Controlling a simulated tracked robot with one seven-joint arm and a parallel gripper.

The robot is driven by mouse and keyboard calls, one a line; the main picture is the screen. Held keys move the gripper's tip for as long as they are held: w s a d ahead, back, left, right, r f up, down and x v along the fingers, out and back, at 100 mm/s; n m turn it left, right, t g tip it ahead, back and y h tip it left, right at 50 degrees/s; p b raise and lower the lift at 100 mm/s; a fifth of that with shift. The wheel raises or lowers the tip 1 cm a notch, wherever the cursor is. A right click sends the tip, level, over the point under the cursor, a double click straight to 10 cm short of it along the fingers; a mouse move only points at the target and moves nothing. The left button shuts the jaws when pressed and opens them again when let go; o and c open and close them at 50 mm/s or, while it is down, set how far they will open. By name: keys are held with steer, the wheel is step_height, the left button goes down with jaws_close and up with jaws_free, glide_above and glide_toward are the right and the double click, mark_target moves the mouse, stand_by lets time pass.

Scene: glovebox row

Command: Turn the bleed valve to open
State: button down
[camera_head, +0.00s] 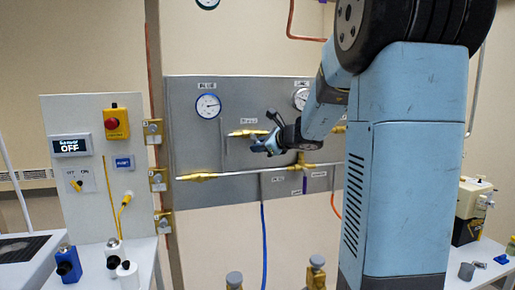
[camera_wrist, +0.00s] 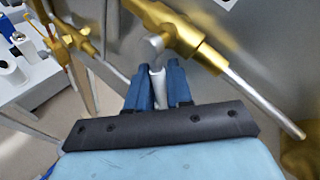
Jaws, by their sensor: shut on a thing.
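My gripper (camera_head: 264,145) is in front of the grey wall panel, at the height of a brass fitting (camera_head: 246,132). In the wrist view the blue fingers of my gripper (camera_wrist: 158,90) are closed on a pale grey lever (camera_wrist: 157,66). The lever joins a brass valve body (camera_wrist: 190,36), which I take to be the bleed valve, just beyond the fingertips. A silver rod (camera_wrist: 262,100) runs out of the valve body to the lower right. The small labels are too blurred to read.
The grey panel (camera_head: 195,150) carries a round gauge (camera_head: 208,106) and a silver pipe (camera_head: 240,173) below my gripper. A switch panel (camera_head: 85,200) with a red button (camera_head: 112,123) and a display reading OFF stands at left. A blue hose (camera_head: 264,240) hangs below.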

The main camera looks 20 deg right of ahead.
steer(key=shift+d+r+n+h, duration=0.15)
steer(key=shift+d+n+h, duration=0.05)
steer(key=shift+n+h, duration=0.3)
stand_by(0.3)
steer(key=c, duration=1.2)
jaws_free()
steer(key=shift+r, duration=0.1)
